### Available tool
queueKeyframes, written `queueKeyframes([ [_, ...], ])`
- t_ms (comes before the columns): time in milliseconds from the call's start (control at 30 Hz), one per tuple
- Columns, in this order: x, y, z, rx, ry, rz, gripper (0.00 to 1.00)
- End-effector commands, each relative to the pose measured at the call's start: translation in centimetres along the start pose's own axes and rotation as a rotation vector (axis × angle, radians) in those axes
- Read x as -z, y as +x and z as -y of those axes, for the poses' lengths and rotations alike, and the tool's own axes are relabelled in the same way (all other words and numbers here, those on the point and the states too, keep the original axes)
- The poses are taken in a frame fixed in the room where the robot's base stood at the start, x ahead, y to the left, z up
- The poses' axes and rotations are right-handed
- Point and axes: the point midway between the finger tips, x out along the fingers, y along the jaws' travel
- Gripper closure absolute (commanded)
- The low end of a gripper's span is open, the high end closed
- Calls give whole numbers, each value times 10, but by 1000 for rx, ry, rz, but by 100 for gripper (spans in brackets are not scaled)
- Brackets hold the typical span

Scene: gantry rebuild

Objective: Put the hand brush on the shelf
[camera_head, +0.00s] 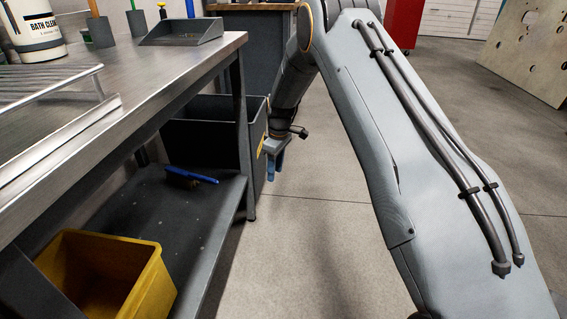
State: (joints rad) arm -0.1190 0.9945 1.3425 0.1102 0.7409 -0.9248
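A small blue hand brush (191,175) with a short brownish part under one end lies on the dark lower shelf (185,215) of the metal workbench. My gripper (276,170) is to the right of the brush, beyond the bench's front leg and beside the dark bin. It points down, apart from the brush. Its bluish fingers are small in the view and partly overlap each other, so their opening does not show clearly. I see nothing held between them.
A yellow bin (150,285) stands on the near part of the lower shelf. A dark bin (205,135) stands behind the bench leg (243,150). The benchtop (130,80) holds a wire rack, a dustpan-like tray (183,33) and a white tub (35,30). Open floor lies right.

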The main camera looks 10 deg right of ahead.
Motion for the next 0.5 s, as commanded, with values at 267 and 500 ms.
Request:
queueKeyframes([
  [267, -18, -30, 13, -9, 73, 5, 62],
  [500, -27, -41, 19, -15, 111, 6, 62],
])
